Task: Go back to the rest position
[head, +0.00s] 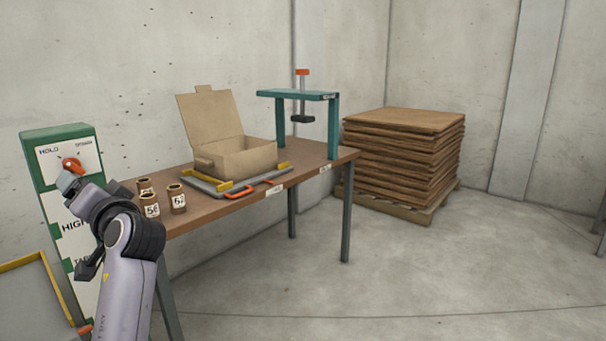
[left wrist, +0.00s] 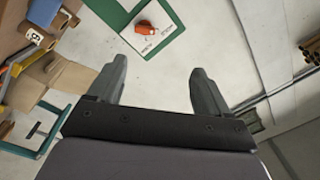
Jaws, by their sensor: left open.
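My left arm comes in from the lower left in the head view. My left gripper (head: 70,183) is in front of the green and white control panel (head: 62,160), by its orange knob (head: 72,164). In the left wrist view my left gripper (left wrist: 156,85) is open, with two grey fingers apart and nothing between them. The orange knob (left wrist: 145,28) shows beyond the fingertips on the white panel face, apart from them. My right gripper is in neither view.
A brown table (head: 242,202) carries an open cardboard box (head: 245,160), several numbered brown tubes (head: 178,200) and a green press frame (head: 332,125). A stack of brown sheets (head: 400,160) stands on a pallet behind it. The floor at the right is mostly clear.

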